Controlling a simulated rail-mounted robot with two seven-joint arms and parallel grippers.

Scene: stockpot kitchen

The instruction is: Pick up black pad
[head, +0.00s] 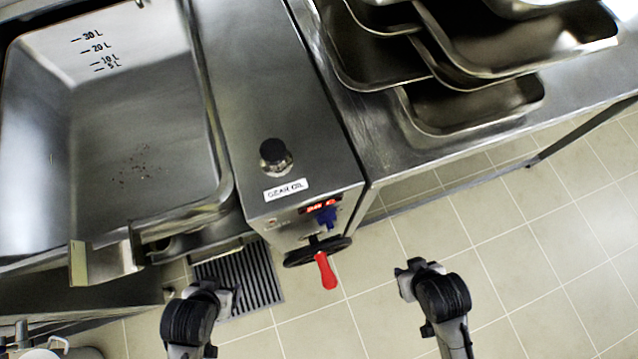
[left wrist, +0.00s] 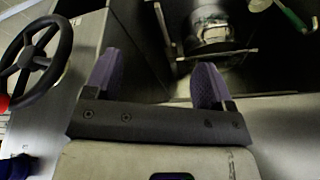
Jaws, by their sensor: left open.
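I cannot make out a black pad for certain in either view. My left gripper (head: 222,292) is low in the head view, over the floor beside the dark floor grate. In the left wrist view its two purple-faced fingers (left wrist: 158,68) stand wide apart with nothing between them. Past them is a dark steel recess with a round metal fitting (left wrist: 212,35). My right gripper (head: 408,275) hangs over the tiled floor at the lower right, and its jaws are too small and dark to read.
A large steel pan (head: 140,130) stands at left beside a control column with a black knob (head: 275,155) and a handwheel with a red handle (head: 326,270). Stacked trays (head: 470,105) lie on the right counter. A slatted grate (head: 250,280) is set in the floor. Open tiled floor lies at right.

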